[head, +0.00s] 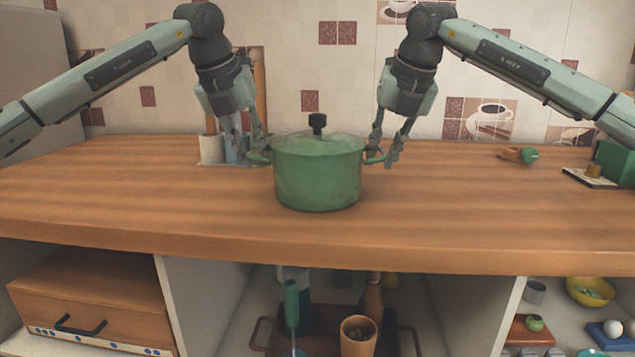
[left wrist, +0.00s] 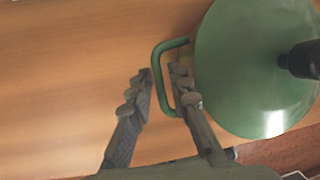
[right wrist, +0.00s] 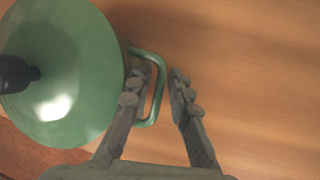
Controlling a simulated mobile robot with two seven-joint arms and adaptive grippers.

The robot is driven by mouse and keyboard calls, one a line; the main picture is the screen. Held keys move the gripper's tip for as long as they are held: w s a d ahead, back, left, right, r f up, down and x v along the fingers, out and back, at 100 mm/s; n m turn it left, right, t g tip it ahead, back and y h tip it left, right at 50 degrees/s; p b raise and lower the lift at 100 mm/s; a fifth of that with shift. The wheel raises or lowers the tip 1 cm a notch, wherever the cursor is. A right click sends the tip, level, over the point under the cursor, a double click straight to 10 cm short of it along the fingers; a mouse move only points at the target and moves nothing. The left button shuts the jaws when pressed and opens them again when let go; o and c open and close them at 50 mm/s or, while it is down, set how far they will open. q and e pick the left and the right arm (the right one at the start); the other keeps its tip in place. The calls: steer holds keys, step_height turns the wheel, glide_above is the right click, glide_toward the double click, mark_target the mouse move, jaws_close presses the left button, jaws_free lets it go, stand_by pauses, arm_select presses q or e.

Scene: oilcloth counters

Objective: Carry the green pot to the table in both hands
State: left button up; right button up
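The green pot (head: 317,175), lidded with a black knob, stands upright on the wooden counter (head: 150,195). My left gripper (head: 256,146) is at its left handle; in the left wrist view the open fingers (left wrist: 160,85) straddle the handle bar (left wrist: 158,70), one finger inside the loop. My right gripper (head: 383,150) is at its right handle; in the right wrist view the open fingers (right wrist: 160,85) straddle that handle bar (right wrist: 161,75), one finger inside the loop. Gaps show between the fingers and the bars.
A utensil holder (head: 211,149) stands behind the left gripper. A green-ended item (head: 528,156) and a green box (head: 616,163) lie at the right. Shelves below hold a wooden box (head: 95,295), a tray and a yellow bowl (head: 590,291). The counter's front is clear.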

arm_select(q)
jaws_close()
arm_select(e)
jaws_close()
